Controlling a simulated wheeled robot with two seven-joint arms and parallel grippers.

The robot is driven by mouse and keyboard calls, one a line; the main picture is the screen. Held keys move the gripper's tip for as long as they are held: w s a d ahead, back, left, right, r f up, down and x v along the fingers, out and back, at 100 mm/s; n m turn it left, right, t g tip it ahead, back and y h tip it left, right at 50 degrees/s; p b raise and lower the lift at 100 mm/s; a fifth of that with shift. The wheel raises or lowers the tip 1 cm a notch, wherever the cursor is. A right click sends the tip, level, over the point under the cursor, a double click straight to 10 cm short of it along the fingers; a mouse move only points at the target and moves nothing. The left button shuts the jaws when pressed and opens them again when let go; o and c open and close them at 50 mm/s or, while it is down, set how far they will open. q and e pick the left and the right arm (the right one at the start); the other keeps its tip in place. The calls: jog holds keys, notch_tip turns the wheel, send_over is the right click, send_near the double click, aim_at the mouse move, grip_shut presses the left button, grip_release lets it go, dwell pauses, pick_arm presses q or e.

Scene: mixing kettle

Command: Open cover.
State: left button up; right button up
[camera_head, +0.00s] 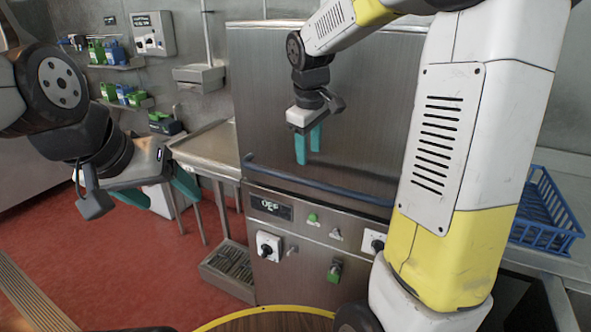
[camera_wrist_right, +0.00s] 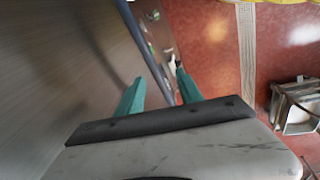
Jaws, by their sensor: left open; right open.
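The cover (camera_head: 372,110) is a large brushed-steel hood, closed down over the machine at the centre of the head view. Its dark blue bar handle (camera_head: 315,182) runs along the lower front edge. My right gripper (camera_head: 308,158) is open with teal fingers pointing down, above the handle and apart from it. In the right wrist view the handle (camera_wrist_right: 146,52) runs in line with the gap between the two fingers (camera_wrist_right: 160,88); the cover's steel face (camera_wrist_right: 60,70) fills the left side. My left gripper (camera_head: 158,192) is open and empty at the left, away from the cover.
A control panel (camera_head: 318,222) with switches and an OFF display sits below the handle. A steel side table (camera_head: 205,148) stands to the left, a blue crate (camera_head: 545,215) to the right. Red floor (camera_head: 110,270) is open at lower left. My right arm hides part of the machine's right side.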

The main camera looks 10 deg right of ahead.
jog(key=n, duration=0.2)
send_near(304, 178)
jog(key=shift+g+h, duration=0.3)
jog(key=shift+g, duration=0.1)
jog(key=f, duration=0.3)
jog(key=w+f, duration=0.1)
jog(key=f, duration=0.2)
jog(key=w+f, duration=0.1)
jog(key=f, duration=0.1)
jog(key=shift+d+f, duration=0.25)
jog(key=shift+f, duration=0.15)
grip_shut()
jog(key=shift+r, duration=0.1)
